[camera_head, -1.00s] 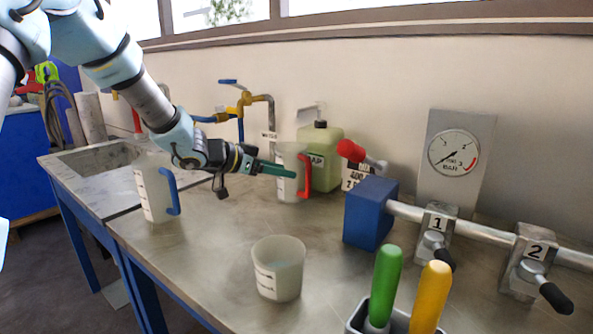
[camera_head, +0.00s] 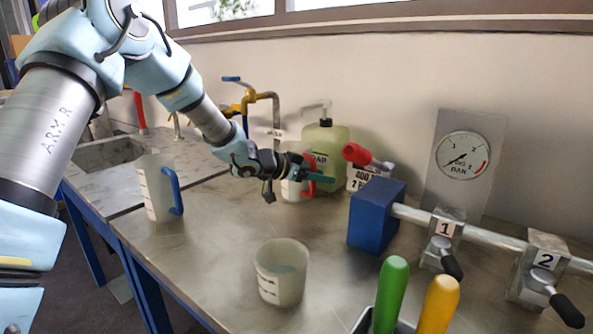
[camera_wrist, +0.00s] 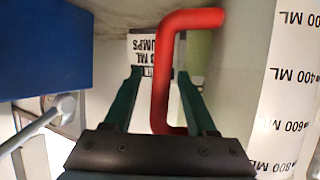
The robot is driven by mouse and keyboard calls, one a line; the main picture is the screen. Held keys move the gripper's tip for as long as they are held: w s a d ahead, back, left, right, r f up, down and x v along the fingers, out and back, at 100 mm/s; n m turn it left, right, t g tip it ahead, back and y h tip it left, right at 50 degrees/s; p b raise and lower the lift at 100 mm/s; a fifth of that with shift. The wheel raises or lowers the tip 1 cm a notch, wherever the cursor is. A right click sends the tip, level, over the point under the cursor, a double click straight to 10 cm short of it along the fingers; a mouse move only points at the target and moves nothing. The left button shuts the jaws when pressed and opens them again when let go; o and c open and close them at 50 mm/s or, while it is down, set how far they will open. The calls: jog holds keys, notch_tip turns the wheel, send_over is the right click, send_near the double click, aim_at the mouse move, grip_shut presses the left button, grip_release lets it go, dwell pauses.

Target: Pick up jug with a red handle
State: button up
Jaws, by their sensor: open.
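The jug with the red handle (camera_head: 291,190) stands at the back of the bench, partly hidden behind my gripper. It is whitish and translucent; its red handle (camera_head: 309,165) faces right. In the wrist view the jug's wall with its ML scale (camera_wrist: 283,100) fills the right side. My gripper (camera_head: 322,179) is at the handle. In the wrist view my gripper (camera_wrist: 160,85) is open, with one green finger on each side of the red handle (camera_wrist: 163,75). Whether a finger touches it I cannot tell.
A jug with a blue handle (camera_head: 158,190) stands at left by the sink. A handleless beaker (camera_head: 280,275) stands in front. A green soap bottle (camera_head: 330,150) is close behind my gripper; a blue block (camera_head: 375,218) with a valve pipe is at right.

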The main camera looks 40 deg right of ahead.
jog(key=shift+d+f, duration=0.15)
jog(key=shift+d, duration=0.15)
jog(key=shift+c, duration=0.3)
grip_shut()
